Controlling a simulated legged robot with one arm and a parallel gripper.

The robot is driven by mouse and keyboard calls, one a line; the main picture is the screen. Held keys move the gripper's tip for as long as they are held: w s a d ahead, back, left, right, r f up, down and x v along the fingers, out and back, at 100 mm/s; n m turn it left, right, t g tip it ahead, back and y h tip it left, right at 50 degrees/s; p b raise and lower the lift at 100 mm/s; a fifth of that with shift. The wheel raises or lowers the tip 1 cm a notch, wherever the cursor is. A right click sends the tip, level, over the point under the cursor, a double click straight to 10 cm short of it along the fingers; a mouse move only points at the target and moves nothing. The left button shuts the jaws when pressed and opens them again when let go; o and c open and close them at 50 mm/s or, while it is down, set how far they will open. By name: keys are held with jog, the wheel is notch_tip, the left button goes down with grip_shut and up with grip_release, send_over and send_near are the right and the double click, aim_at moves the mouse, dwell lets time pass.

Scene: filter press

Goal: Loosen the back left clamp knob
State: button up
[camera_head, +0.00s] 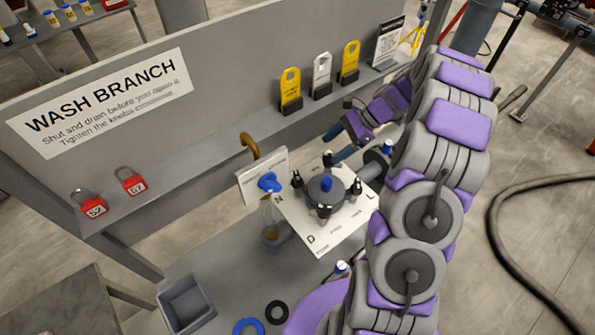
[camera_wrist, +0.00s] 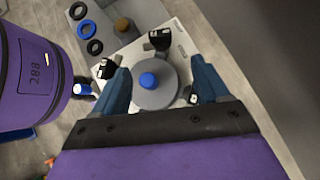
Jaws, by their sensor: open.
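The filter press has a round grey lid (camera_head: 318,195) with a blue knob (camera_head: 327,184) on top, on a white plate (camera_head: 326,236). Black clamp knobs stand around the lid: one at left (camera_head: 296,179), one at back (camera_head: 327,159), one at right (camera_head: 357,186). I cannot tell surely which is the back left one. My gripper (camera_head: 340,142) is behind the press, its tips partly unclear. In the wrist view my gripper (camera_wrist: 162,85) is open and empty, with the lid (camera_wrist: 150,97) between its fingers in the picture. A black clamp knob (camera_wrist: 106,69) shows beside the left finger.
A blue valve handle (camera_head: 269,182) and a sign stand left of the press. A grey bin (camera_head: 187,304), a blue ring (camera_head: 248,327) and a black ring (camera_head: 277,311) lie in front. A shelf behind holds tags and red padlocks (camera_head: 131,181).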

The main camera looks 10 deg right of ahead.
aim_at(299, 175)
jog(key=x, duration=1.6)
jog(key=shift+w+p, duration=0.1)
jog(key=shift+p, duration=0.25)
jog(key=c, duration=1)
jog(key=shift+o, duration=0.2)
jog(key=shift+a+r+m+t, duration=0.15)
jog(key=shift+m+t, duration=1.05)
jog(key=shift+m, duration=0.3)
jog(key=shift+m+t+h, duration=0.4)
jog(key=shift+m+t, duration=0.3)
jog(key=shift+m, duration=0.2)
jog(key=o, duration=1)
jog(key=shift+c, duration=0.2)
